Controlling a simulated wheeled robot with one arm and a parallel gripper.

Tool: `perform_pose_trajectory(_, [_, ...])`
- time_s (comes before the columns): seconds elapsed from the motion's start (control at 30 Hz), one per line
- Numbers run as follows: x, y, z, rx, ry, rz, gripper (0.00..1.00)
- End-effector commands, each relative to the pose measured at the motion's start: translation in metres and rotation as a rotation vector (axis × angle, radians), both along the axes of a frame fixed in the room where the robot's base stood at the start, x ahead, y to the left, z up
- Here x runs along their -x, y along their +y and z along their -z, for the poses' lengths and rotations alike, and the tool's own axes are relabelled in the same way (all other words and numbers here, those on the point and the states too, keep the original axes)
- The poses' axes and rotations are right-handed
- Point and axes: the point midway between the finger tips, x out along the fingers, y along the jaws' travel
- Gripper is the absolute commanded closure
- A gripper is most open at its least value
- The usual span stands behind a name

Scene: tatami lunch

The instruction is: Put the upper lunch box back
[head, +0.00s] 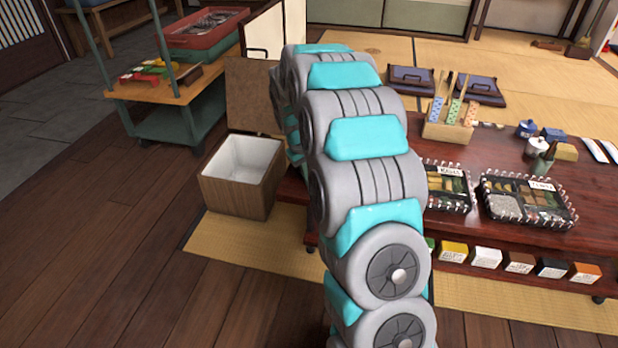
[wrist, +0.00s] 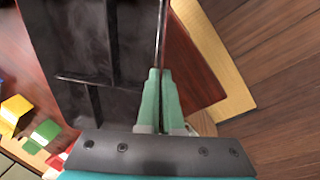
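In the wrist view a black lunch box (wrist: 70,35) with dividers shows from above, its inside empty where I can see it. Its thin side wall runs up between the green fingertips of my gripper (wrist: 159,73). The fingers are close together and appear shut on this wall. In the head view my own arm covers the gripper and this box. Two dark boxes filled with food, a left one (head: 448,192) and a right one (head: 527,199), stand on the red-brown table (head: 592,202). I cannot tell whether the held box touches what is below it.
An open wooden box with a white inside (head: 245,160) stands on the floor at left, near a cart (head: 170,125). Small coloured blocks (head: 487,257) line the table's low front shelf. A pen holder (head: 447,130) stands on the table. The wooden floor (head: 110,250) at front left is free.

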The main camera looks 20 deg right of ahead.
Motion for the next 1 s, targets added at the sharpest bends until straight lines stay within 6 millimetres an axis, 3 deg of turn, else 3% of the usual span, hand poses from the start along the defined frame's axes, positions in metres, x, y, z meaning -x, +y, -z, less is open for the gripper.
perform_pose_trajectory(0.2, [0.0,0.0,0.002,0.0,0.001,0.0,1.0])
perform_pose_trajectory(0.5, [0.0,0.0,0.002,0.0,0.0,0.0,0.67])
perform_pose_trajectory(0.8, [0.0,0.0,-0.002,0.001,-0.001,0.0,0.67])
perform_pose_trajectory(1.0, [0.0,0.005,-0.029,0.002,-0.003,-0.002,0.67])
